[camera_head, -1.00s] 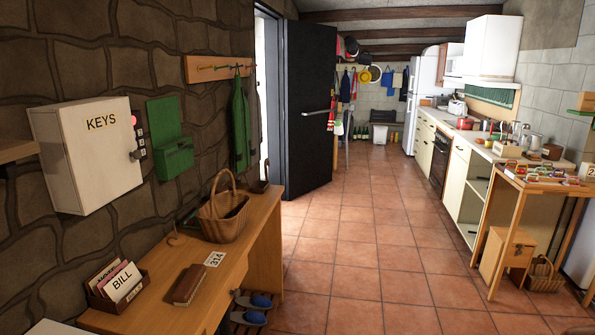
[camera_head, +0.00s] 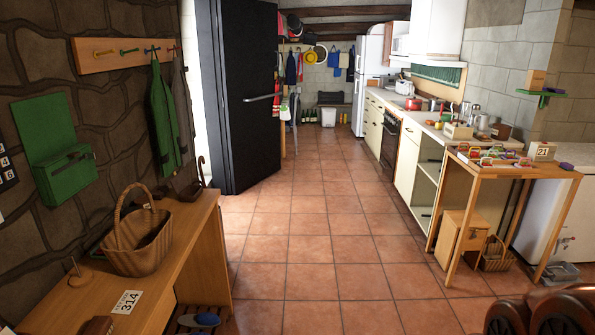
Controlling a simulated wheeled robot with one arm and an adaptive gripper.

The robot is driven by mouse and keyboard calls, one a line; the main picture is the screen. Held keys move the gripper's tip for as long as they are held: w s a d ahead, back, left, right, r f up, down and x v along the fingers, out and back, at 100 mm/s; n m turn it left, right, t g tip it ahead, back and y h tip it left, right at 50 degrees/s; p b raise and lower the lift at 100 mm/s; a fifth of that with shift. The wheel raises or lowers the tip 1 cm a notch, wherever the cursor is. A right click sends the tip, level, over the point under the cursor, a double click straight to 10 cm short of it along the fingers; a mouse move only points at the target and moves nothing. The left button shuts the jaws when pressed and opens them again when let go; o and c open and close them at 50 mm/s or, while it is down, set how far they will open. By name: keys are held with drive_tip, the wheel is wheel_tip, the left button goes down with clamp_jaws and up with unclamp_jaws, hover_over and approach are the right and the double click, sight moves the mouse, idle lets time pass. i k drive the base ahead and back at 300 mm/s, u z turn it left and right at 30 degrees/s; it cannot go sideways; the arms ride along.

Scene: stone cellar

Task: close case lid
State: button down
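My gripper is not in view. I see nothing that I can clearly tell is the case of the task. A wooden box (camera_head: 460,238) stands on the floor under the small table at the right; it looks shut. A green wall box (camera_head: 66,172) hangs on the stone wall at the left, with a flat green panel rising behind it. A dark brown rounded thing (camera_head: 550,315) is cut off by the bottom right edge, and I cannot tell what it is.
A wooden bench (camera_head: 185,245) along the left wall bears a wicker basket (camera_head: 140,250) and a 314 card (camera_head: 127,302). A dark door (camera_head: 250,100) stands open. A small table (camera_head: 480,172) with several colourful things stands right. The tiled floor (camera_head: 315,230) between is clear.

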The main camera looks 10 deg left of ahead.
sight(178, 182)
drive_tip(key=u, duration=0.1)
drive_tip(key=i, duration=1.75)
drive_tip(key=u, duration=0.7)
drive_tip(key=i, duration=1.25)
drive_tip(key=u, duration=1.95)
drive_tip(key=i, duration=0.75)
drive_tip(key=u, duration=0.7)
